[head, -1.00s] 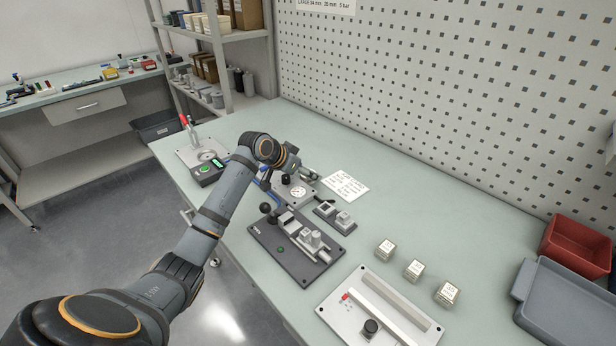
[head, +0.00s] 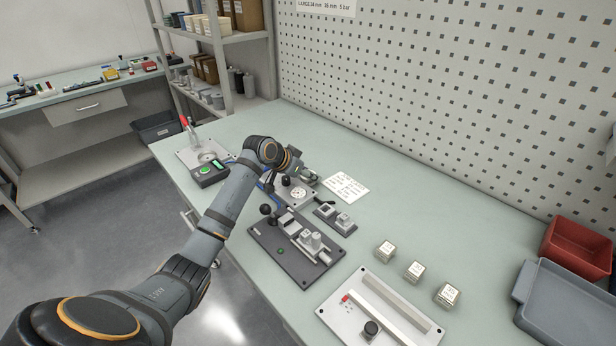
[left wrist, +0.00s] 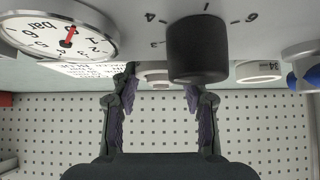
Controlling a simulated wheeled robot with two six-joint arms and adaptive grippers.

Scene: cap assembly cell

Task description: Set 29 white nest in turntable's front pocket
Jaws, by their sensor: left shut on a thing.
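My left gripper (left wrist: 160,82) is shut on a pale round piece (left wrist: 153,76), taken as the white nest. It shows only in part between the fingertips, and its number cannot be read. In the head view my left gripper (head: 308,173) is small, low over the table just behind the gauge station, and the held piece cannot be made out. A white round piece marked 34 (left wrist: 258,70) stands to the right in the left wrist view. I cannot pick out the turntable or its front pocket for certain; my arm covers part of that area. My right gripper is not in view.
A black knob (left wrist: 197,50) and a white gauge (left wrist: 62,38) stand close to my left fingers. A dark fixture plate (head: 285,262), small dark block holder (head: 322,216) and several numbered cubes (head: 414,270) are nearer. A paper sheet (head: 345,187) lies behind; bare table lies beyond it.

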